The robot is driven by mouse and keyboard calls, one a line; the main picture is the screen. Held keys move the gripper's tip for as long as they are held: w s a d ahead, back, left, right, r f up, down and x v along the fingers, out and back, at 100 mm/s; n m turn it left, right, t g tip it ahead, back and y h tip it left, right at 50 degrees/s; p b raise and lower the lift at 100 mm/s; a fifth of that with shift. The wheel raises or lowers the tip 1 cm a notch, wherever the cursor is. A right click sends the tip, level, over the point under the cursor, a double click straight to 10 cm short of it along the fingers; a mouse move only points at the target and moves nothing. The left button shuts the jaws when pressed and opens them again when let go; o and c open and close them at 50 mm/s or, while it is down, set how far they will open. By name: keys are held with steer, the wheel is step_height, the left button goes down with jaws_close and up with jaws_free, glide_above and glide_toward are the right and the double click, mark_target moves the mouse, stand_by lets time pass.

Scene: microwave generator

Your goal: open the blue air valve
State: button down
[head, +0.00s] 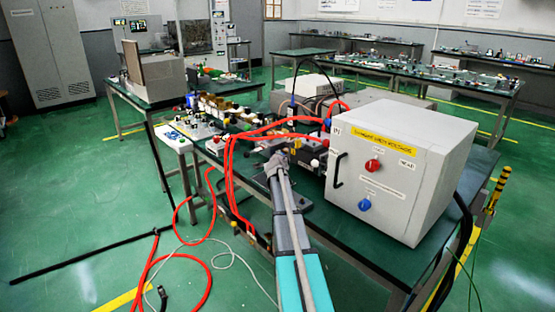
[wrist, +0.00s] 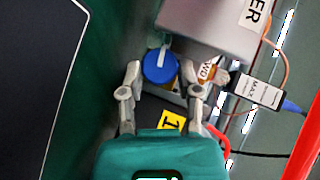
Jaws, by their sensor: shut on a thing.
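The blue air valve (wrist: 157,68) shows in the wrist view as a round blue knob with a white pointer stripe that runs toward the top of the picture. My gripper (wrist: 161,78) has one finger on each side of it and is shut on the knob. In the head view my gripper (head: 277,158) is at the far end of my arm, among the equipment on the green table. I cannot make out the valve there; my gripper and the clutter hide it.
A grey box (wrist: 215,25) stands close beyond the knob. A small white MAX module (wrist: 258,91) and a red hose (wrist: 304,142) are to the right. In the head view a white high-voltage box (head: 400,165) stands right of my arm; red hoses (head: 232,165) run left of it.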

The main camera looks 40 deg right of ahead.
steer(key=g+p, duration=0.1)
steer(key=n+g+p, duration=0.1)
steer(key=p, duration=0.1)
steer(key=shift+w+d+r+n, duration=0.1)
steer(key=shift+r+n, duration=0.2)
steer(key=shift+r, duration=0.05)
steer(key=shift+f+n+g+y+p, duration=0.2)
steer(key=shift+n+g+y+p, duration=0.15)
steer(key=shift+g+p, duration=0.35)
steer(key=shift+c, duration=1.5)
jaws_free()
